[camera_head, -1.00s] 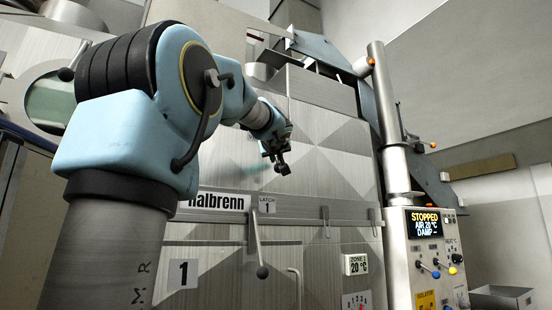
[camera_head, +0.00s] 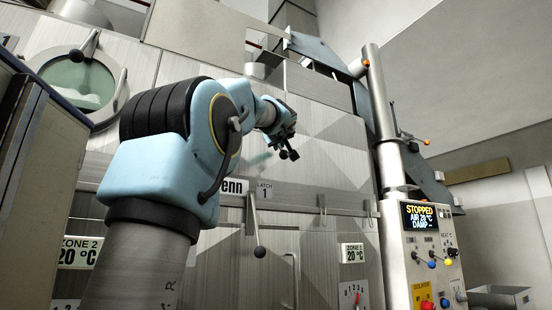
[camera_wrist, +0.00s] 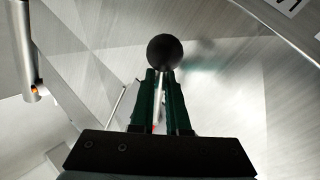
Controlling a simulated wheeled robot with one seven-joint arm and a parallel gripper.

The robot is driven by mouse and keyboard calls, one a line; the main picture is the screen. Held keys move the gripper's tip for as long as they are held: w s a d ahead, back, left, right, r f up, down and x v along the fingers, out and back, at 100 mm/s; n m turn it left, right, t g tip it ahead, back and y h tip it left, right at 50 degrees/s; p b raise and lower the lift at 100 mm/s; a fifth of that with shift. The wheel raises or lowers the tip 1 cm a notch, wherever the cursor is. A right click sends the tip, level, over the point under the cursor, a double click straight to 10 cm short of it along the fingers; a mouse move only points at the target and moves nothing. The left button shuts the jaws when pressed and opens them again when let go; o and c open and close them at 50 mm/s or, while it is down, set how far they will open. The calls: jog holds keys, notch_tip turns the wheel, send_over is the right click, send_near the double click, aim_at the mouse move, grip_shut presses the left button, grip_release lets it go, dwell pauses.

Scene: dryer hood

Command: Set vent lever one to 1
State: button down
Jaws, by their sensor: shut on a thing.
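My gripper (camera_head: 288,152) is in front of the hood's grey metal face, above the LATCH 1 label. In the wrist view my gripper (camera_wrist: 163,72) has its dark fingers close together on a black ball knob (camera_wrist: 166,51) at their tips. The knob also shows small and dark in the head view (camera_head: 293,156). What the knob is joined to is hidden, and I cannot read any vent lever label or setting near it.
A latch lever (camera_head: 258,228) with a black ball hangs below my gripper. A numbered scale (camera_head: 350,293) with a red pointer is lower right. The control panel (camera_head: 424,250) reads STOPPED. A steel post (camera_head: 385,120) stands at right. A round window (camera_head: 78,80) is at left.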

jog(key=shift+w+d+r+n+t+b, duration=0.25)
jog(key=shift+d+n+t+b, duration=0.4)
jog(key=shift+b, duration=0.8)
jog(key=shift+a+g, duration=0.1)
jog(key=shift+g, duration=0.15)
jog(key=c, duration=0.9)
grip_release()
jog(key=shift+s+f+b, duration=0.25)
jog(key=shift+s+b, duration=0.15)
jog(key=shift+s, duration=0.05)
jog(key=s+b, duration=0.1)
jog(key=s, duration=0.2)
jog(key=s+f+b, duration=0.1)
jog(key=s+b, duration=0.1)
jog(key=s, duration=0.1)
jog(key=s+b, duration=0.2)
jog(key=s, duration=0.1)
jog(key=shift+s+a+f, duration=0.25)
jog(key=shift+s+a, duration=0.15)
